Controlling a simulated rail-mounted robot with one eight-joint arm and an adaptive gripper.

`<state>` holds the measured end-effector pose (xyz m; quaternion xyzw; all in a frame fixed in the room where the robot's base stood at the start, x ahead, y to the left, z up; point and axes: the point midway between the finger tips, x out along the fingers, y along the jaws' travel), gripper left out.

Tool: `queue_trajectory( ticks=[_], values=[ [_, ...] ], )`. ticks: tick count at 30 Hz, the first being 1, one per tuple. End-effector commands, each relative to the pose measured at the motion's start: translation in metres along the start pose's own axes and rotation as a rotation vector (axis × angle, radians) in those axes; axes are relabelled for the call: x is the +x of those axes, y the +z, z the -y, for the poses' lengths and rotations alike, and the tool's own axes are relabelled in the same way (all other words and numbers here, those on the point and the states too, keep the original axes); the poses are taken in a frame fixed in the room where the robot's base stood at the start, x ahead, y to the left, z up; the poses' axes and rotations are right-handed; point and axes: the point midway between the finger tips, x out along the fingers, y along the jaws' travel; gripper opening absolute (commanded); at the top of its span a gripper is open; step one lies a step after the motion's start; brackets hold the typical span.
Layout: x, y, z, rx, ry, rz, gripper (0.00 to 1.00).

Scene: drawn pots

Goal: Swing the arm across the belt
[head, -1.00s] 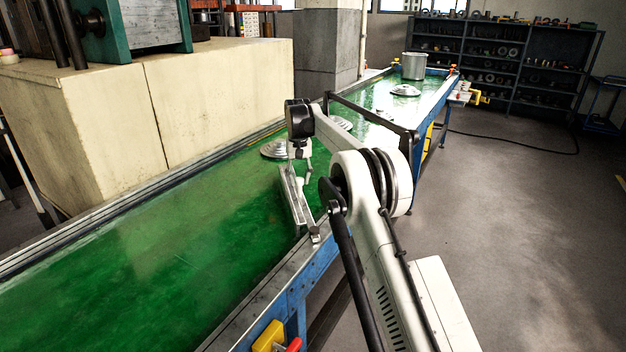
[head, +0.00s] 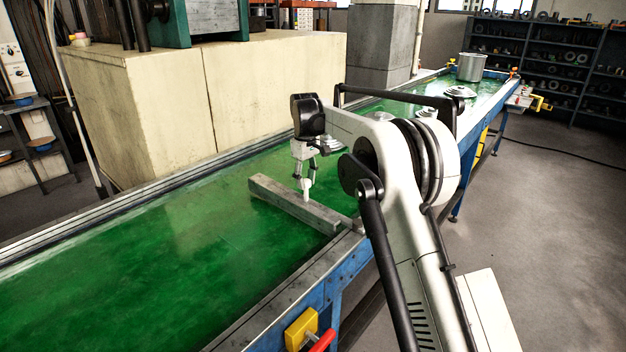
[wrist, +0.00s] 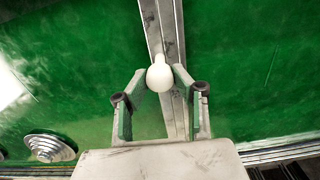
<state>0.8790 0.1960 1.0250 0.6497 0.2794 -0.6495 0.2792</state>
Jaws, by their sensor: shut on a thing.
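The arm is a grey metal bar (head: 275,196) lying out over the green belt (head: 150,250). Its near end is at the belt's right edge; its free end is over the belt, short of the far rail. A white round-topped knob (head: 306,190) stands up from the bar. My gripper (head: 306,178) is upright above the bar and shut on the knob. In the wrist view, the knob (wrist: 159,76) sits between both fingers of my gripper (wrist: 156,82), with the bar (wrist: 163,30) running beneath.
A stepped metal lid (wrist: 50,148) lies on the belt beside the bar. Another lid (head: 460,92) and a grey pot (head: 472,67) are farther up the belt. A black frame (head: 395,97) spans the belt behind my gripper. The belt in front of the bar is clear.

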Motion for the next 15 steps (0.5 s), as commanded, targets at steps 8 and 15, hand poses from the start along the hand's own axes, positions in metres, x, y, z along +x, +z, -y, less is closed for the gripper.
queue_trajectory(
  ticks=[8,15],
  values=[
    [-0.0003,0.0004,0.0088,-0.043,0.0,0.0,0.0],
    [-0.0001,0.0006,0.0101,-0.046,-0.002,0.002,0.0]
  ],
)
